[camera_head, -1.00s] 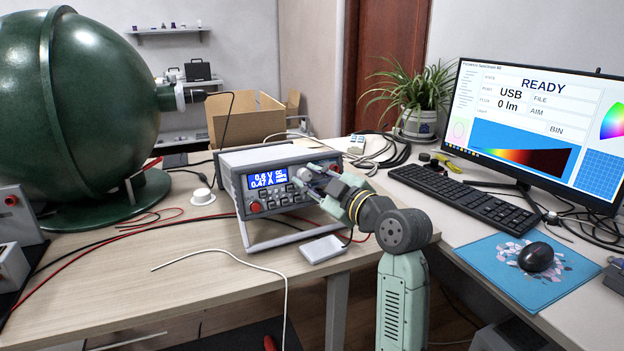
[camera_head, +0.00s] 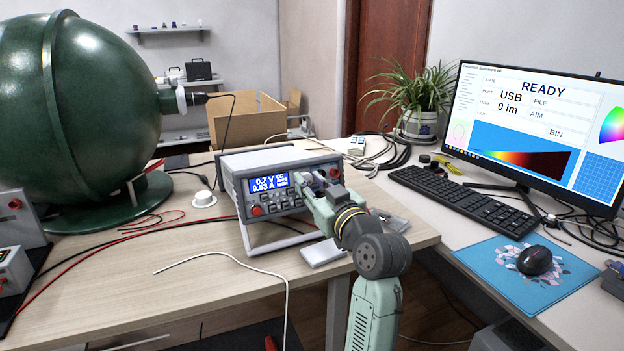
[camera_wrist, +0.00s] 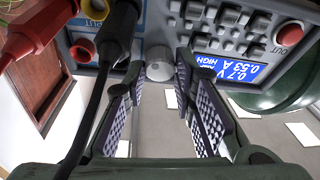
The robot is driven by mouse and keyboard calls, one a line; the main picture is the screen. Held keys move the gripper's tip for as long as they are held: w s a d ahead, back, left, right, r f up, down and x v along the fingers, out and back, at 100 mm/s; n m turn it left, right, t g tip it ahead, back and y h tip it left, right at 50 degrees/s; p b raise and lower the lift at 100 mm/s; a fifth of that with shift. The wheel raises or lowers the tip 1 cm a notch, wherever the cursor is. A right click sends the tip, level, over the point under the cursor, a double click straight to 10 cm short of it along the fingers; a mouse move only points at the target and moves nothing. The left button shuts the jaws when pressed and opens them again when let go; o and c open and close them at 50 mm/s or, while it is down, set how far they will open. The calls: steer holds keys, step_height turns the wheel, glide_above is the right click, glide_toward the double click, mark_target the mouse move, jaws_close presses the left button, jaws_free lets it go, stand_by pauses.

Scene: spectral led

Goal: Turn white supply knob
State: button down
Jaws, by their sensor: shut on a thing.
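The supply is a grey bench unit (camera_head: 270,159) tilted up on its stand on the wooden table. Its lit blue display (camera_head: 268,184) reads 0.7 V, and the wrist view shows the same display (camera_wrist: 232,71) upside down with 0.53 A. The pale round knob (camera_wrist: 159,66) sits on the front panel, between my fingertips in the wrist view. My gripper (camera_wrist: 160,72) is shut on this knob. In the head view my gripper (camera_head: 314,186) is at the right part of the panel, and its fingers largely hide the knob there.
A red plug (camera_wrist: 38,30) and a black plug (camera_wrist: 118,35) with leads stand close beside my fingers. A white flat box (camera_head: 322,251) lies below the supply. A green sphere (camera_head: 90,110) stands at left, a cardboard box (camera_head: 250,118) behind. The front table is mostly clear.

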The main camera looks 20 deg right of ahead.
steer(key=shift+a+m+h+p, duration=0.1)
steer(key=shift+m+h+p, duration=0.5)
steer(key=shift+m, duration=0.8)
steer(key=c, duration=1.3)
jaws_free()
steer(key=shift+c, duration=0.2)
